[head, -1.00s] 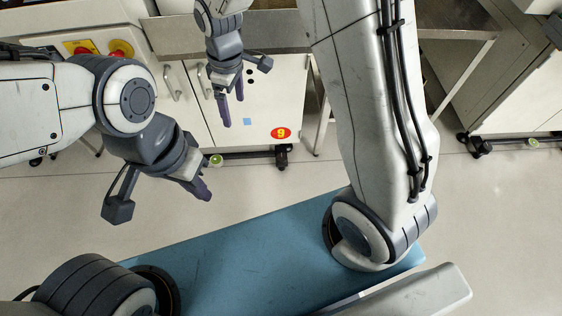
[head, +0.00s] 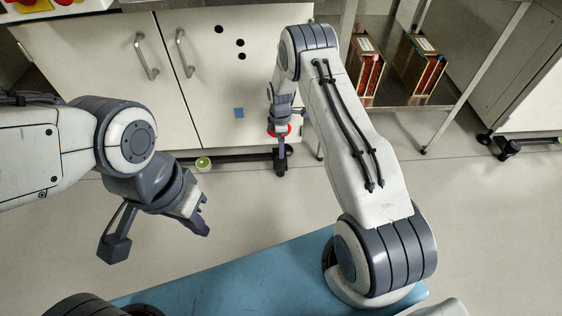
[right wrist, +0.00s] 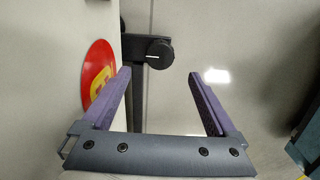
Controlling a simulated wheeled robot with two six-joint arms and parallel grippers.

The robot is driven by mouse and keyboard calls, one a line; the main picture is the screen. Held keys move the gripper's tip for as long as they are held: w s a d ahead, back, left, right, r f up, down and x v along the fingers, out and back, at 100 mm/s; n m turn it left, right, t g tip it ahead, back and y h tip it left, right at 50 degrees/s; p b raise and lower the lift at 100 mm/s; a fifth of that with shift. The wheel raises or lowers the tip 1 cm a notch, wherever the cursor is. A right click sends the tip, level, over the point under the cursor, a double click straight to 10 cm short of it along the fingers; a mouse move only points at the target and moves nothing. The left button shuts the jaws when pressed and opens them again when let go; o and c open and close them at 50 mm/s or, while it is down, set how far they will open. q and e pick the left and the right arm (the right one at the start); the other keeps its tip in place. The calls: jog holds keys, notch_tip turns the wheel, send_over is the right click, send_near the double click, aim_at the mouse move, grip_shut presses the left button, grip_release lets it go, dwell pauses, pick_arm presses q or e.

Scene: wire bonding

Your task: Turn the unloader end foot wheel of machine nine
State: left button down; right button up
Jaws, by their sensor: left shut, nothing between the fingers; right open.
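Machine nine is the white cabinet (head: 215,75) at the back, with a red number sticker (head: 270,131) low on its right; the sticker also shows in the right wrist view (right wrist: 97,72). A dark foot wheel (right wrist: 155,51) with a white line mark sits at the foot below that corner. In the head view the foot (head: 281,170) is partly behind my right gripper (head: 282,148). In the right wrist view my right gripper (right wrist: 160,75) is open and empty, with the wheel just beyond and between its fingertips, apparently not touching. My left gripper (head: 201,226) is shut and empty, over the floor.
A dark rail runs along the cabinet's base, with a round green-yellow item (head: 203,164) at its left. A shelf with magazines of red-brown plates (head: 422,68) stands to the right. A blue surface (head: 230,275) lies in front. Open floor lies between.

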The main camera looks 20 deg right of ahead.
aim_at(280, 162)
notch_tip(280, 162, down, 9)
jog(key=b, duration=0.5)
